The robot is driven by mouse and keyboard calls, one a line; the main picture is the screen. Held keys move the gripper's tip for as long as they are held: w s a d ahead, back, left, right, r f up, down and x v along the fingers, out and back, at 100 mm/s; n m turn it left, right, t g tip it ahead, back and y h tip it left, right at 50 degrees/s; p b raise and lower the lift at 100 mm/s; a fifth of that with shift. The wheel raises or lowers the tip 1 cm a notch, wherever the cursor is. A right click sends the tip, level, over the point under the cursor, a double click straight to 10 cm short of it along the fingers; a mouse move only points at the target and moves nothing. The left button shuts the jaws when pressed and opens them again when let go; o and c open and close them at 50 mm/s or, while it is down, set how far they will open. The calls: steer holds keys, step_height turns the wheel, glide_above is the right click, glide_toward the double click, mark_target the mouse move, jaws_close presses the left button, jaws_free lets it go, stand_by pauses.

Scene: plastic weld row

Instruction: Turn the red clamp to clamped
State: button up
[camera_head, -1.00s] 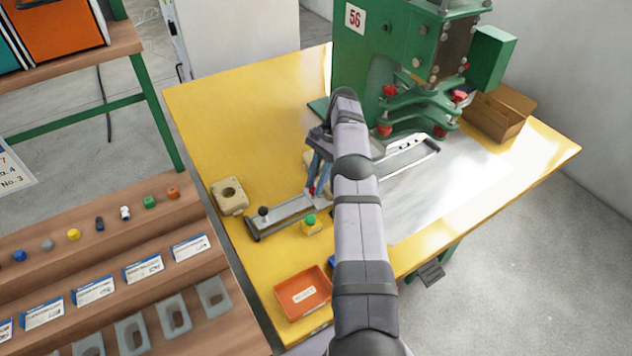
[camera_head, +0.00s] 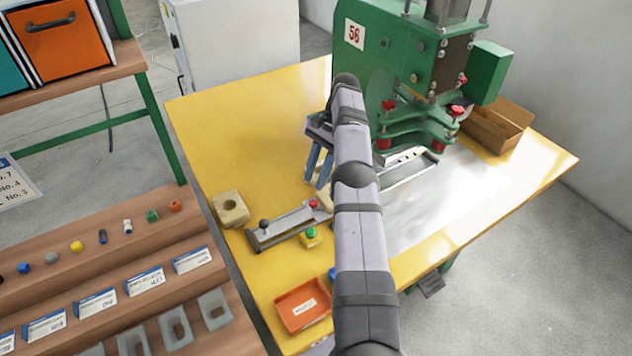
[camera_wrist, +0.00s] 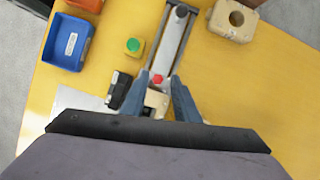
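A small red part (camera_head: 313,203), probably the red clamp, sits at the right end of a grey metal rail fixture (camera_head: 285,226) on the yellow table. In the wrist view, the red part (camera_wrist: 157,79) shows between my two blue fingertips, near the rail's lower end. My gripper (camera_head: 315,184) is open, with its fingers apart and pointing down. In the head view its tips appear above the red part, with a gap. I see no contact. The clamp's exact position is too small to tell. A beige block (camera_wrist: 156,102) is partly hidden behind the fingers.
A green press (camera_head: 395,60) with red knobs stands behind my arm. A green button box (camera_head: 309,237) is beside the rail. A beige block with a hole (camera_head: 231,208), an orange tray (camera_head: 303,308) and a blue bin (camera_wrist: 69,42) are nearby. The table's back left is clear.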

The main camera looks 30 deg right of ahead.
steer(key=shift+r+p, duration=0.6)
steer(key=shift+r, duration=0.35)
